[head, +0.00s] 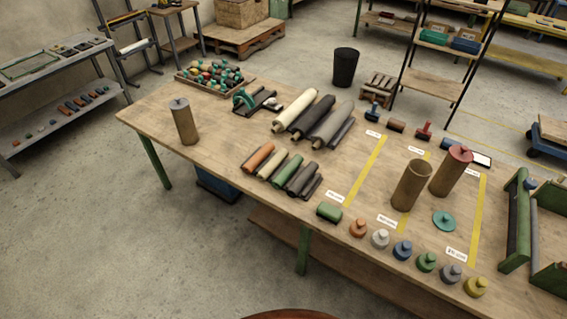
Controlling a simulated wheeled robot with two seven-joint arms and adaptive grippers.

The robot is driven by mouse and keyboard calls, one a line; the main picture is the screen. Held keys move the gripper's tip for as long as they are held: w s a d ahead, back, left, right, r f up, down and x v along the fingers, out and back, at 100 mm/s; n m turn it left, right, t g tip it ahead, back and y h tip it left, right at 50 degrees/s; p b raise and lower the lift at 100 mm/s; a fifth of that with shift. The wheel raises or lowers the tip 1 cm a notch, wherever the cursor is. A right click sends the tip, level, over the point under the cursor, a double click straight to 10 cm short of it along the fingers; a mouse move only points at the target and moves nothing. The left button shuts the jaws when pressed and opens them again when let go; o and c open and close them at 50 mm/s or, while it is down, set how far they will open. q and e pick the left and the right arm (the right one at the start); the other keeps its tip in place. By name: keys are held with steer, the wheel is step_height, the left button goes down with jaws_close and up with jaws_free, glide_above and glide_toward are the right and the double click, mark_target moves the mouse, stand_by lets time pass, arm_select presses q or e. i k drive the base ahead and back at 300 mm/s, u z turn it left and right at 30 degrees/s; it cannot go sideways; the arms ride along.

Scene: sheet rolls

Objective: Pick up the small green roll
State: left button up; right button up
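A short green roll (329,212) lies on its side near the front edge of the wooden table (225,125), just left of a row of knobbed caps. A longer green-ended roll (287,168) lies further back among a group of medium rolls. Neither of my grippers is in view. Nothing touches the short green roll from above.
An orange cap (358,228) is the nearest cap right of the short roll. Brown tubes (411,186) stand upright further right, beside yellow strips (364,170) and white labels. Another tube (184,121) stands at the left.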

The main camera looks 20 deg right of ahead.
mark_target(282, 178)
steer(key=z, duration=0.35)
steer(key=i, duration=0.75)
steer(key=z, duration=0.6)
